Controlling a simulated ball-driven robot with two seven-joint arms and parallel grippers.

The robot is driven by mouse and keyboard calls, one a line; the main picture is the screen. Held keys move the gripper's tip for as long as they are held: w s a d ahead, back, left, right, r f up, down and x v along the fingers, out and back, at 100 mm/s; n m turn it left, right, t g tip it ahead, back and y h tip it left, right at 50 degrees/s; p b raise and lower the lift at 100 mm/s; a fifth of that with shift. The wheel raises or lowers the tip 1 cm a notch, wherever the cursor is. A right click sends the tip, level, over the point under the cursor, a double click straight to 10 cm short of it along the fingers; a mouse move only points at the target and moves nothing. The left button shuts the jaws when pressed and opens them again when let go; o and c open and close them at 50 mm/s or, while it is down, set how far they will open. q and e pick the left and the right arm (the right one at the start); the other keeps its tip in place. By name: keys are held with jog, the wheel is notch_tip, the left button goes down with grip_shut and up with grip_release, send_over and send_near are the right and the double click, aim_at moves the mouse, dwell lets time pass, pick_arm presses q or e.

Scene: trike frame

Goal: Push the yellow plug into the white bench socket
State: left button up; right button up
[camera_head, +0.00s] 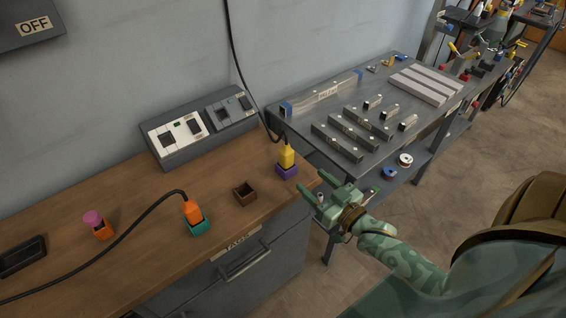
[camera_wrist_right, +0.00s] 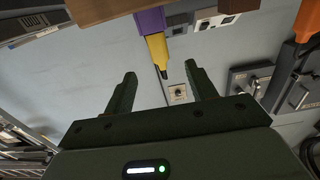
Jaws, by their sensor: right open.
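The yellow plug (camera_head: 287,156) stands upright in a purple holder (camera_head: 287,172) near the bench's right end, with a black cable rising from it. The white bench socket (camera_head: 181,134) is on the grey box at the back of the bench; no plug shows in it. My right gripper (camera_head: 313,187) is open and empty, just right of the purple holder and apart from it. In the right wrist view, which looks upside down, the yellow plug (camera_wrist_right: 157,50) shows beyond and between the open fingers (camera_wrist_right: 160,70). My left gripper is not in view.
An orange plug (camera_head: 193,211) in a teal holder, an empty brown holder (camera_head: 245,193) and a pink piece (camera_head: 93,218) in an orange holder stand on the wooden bench. A black cable crosses the bench. A grey metal table (camera_head: 330,110) with metal bars is at right.

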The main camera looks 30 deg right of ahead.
aim_at(282, 152)
jog(key=w, duration=0.2)
jog(key=w+b, duration=0.1)
jog(key=w, duration=0.4)
jog(key=shift+w+a+f, duration=0.15)
jog(key=shift+w+a, duration=0.2)
jog(key=shift+w, duration=0.05)
jog(key=shift+w+b, duration=0.4)
jog(key=shift+w, duration=0.25)
jog(key=w, duration=0.1)
jog(key=w+b, duration=0.1)
jog(key=w, duration=0.3)
jog(key=shift+r+b, duration=0.25)
jog(key=shift+b, duration=0.05)
jog(key=shift+s+r, duration=0.1)
jog(key=c, duration=1.1)
